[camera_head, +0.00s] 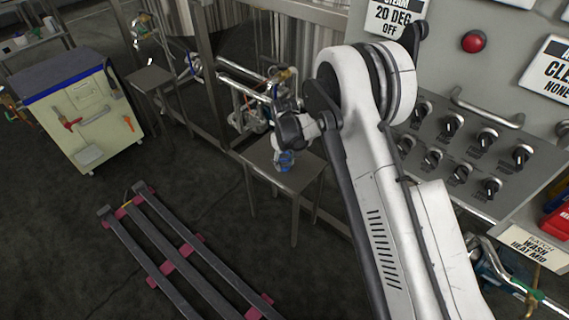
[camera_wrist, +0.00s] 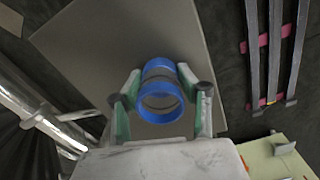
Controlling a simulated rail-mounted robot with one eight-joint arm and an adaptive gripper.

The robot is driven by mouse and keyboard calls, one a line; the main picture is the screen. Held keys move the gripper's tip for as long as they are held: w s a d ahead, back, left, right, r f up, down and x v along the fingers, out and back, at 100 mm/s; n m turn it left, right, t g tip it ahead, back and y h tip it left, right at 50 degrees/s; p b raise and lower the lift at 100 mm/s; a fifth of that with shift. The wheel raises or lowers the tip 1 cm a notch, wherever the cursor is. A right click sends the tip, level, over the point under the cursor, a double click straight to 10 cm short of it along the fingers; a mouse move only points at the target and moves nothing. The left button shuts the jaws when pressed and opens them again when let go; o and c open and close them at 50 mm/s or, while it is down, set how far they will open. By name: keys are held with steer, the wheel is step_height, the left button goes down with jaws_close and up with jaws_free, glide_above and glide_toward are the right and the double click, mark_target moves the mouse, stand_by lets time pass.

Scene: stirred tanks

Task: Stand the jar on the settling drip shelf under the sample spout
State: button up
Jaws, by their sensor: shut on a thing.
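The jar (camera_wrist: 160,92) is clear with blue bands and sits between the green-padded fingers of my gripper (camera_wrist: 160,103) in the wrist view. My gripper is shut on it. In the head view the jar (camera_head: 285,161) shows as a small blue shape below my gripper (camera_head: 284,150), over a grey metal shelf table (camera_head: 305,180). The flat grey top (camera_wrist: 85,45) lies behind the jar in the wrist view. I cannot tell whether the jar touches it. No label tells which table is the settling drip shelf. The spout is not clearly seen among the pipes (camera_head: 240,85).
A second small table (camera_head: 150,78) stands farther left. A control panel with knobs (camera_head: 450,125) is on the right. A cream cabinet (camera_head: 90,115) with a blue-edged top is at left. Dark rails with pink pieces (camera_head: 180,255) lie on the floor.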

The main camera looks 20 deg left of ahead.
mark_target(284, 155)
steer(key=shift+f, duration=0.15)
steer(key=o, duration=1.1)
steer(key=shift+o, duration=0.2)
steer(key=shift+o, duration=0.5)
step_height(284, 155, up, 12)
steer(key=p, duration=0.3)
steer(key=shift+r, duration=0.2)
